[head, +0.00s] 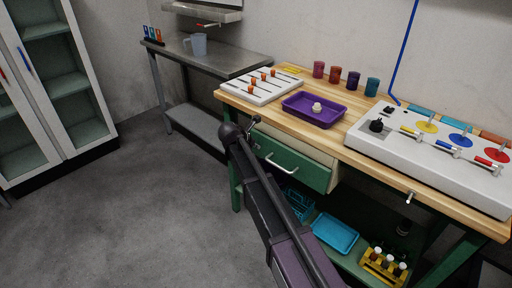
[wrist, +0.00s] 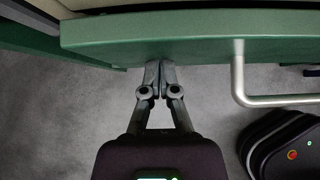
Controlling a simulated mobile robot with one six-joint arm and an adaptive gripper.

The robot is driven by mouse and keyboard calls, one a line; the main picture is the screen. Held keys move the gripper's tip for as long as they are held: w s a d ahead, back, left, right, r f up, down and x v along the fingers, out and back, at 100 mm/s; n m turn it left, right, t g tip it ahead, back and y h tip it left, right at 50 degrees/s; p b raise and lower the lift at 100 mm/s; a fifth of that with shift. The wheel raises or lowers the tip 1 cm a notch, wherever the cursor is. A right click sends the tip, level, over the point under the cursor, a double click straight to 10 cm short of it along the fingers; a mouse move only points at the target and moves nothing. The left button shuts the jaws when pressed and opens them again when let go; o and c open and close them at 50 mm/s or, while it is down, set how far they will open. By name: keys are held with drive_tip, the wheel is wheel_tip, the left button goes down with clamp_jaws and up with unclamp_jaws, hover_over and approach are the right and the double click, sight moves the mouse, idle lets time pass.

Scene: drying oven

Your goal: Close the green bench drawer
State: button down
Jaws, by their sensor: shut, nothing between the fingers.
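The green bench drawer (head: 305,171) is partly pulled out from under the wooden bench top, with its cream inner side showing in the head view. Its front with a pale bar handle (head: 283,166) faces me. In the wrist view the drawer front (wrist: 200,40) runs across the top, and the handle (wrist: 240,85) is to the right of my fingers. My gripper (wrist: 158,66) is shut and empty, its fingertips at the drawer front, left of the handle; I cannot tell whether they touch. In the head view my gripper (head: 253,121) is partly hidden by my arm.
The bench top (head: 335,135) holds a purple tray (head: 314,110), a white peg board (head: 262,86), several cups and a white valve panel (head: 430,155). Below are a blue tray (head: 335,233) and a yellow rack (head: 383,266). The floor to the left is clear.

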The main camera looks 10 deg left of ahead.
drive_tip(key=shift+w+r, duration=0.1)
drive_tip(key=shift+w, duration=0.2)
drive_tip(key=shift+s+a, duration=0.1)
drive_tip(key=s+a+r+p, duration=0.5)
drive_tip(key=s+r+p, duration=0.2)
drive_tip(key=s, duration=0.3)
drive_tip(key=shift+a, duration=0.15)
idle(0.8)
